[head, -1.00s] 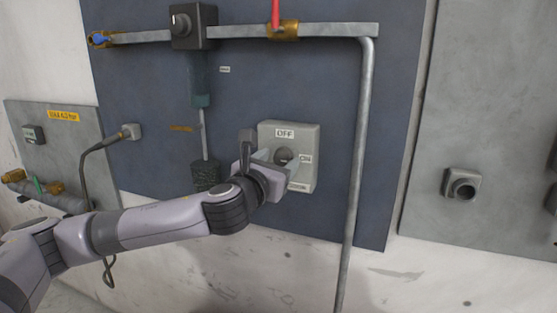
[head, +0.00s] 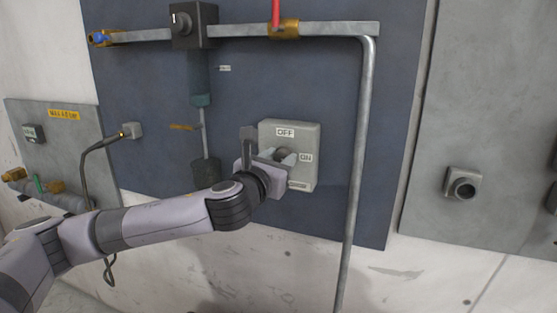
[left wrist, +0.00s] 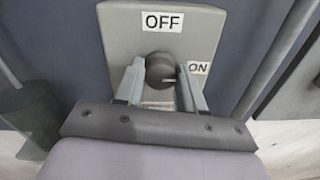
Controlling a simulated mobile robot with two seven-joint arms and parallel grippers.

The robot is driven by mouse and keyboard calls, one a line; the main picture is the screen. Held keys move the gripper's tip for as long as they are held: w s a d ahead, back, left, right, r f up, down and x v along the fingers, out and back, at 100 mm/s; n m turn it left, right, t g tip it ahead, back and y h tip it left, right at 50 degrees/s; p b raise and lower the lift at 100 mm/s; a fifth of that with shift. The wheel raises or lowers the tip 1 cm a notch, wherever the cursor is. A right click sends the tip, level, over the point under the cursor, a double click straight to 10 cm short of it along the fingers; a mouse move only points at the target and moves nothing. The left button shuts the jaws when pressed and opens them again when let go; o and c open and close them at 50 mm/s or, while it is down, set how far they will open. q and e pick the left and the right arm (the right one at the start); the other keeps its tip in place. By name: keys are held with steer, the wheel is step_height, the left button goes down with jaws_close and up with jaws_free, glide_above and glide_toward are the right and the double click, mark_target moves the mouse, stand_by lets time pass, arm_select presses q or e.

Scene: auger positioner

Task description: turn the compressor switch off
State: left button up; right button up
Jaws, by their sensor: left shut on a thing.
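The compressor switch is a grey box (head: 306,137) on the blue wall panel, with an OFF label at the top and an ON label at the right. Its round dark knob (left wrist: 160,70) has a light pointer mark that faces right, toward ON. My left gripper (head: 283,156) is at the front of the box with a finger on each side of the knob. In the left wrist view the fingers (left wrist: 160,84) straddle the knob and are shut on it. The lower label is partly hidden by the gripper. My right gripper is not in view.
A metal pipe (head: 357,150) runs down just right of the switch box. A filter unit (head: 201,85) hangs to its left. A horizontal pipe with a red-handled valve (head: 284,28) crosses above. A grey panel with a round fitting (head: 462,184) is at the right.

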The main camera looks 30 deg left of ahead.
arm_select(q)
steer(key=n, duration=0.4)
steer(key=shift+p, duration=0.4)
steer(key=n, duration=0.4)
steer(key=shift+n, duration=0.4)
steer(key=n, duration=0.4)
steer(key=shift+n+p, duration=0.3)
steer(key=shift+p, duration=0.05)
steer(key=shift+r+n+y, duration=0.1)
steer(key=shift+n+y, duration=0.2)
steer(key=shift+n, duration=2)
steer(key=o, duration=1)
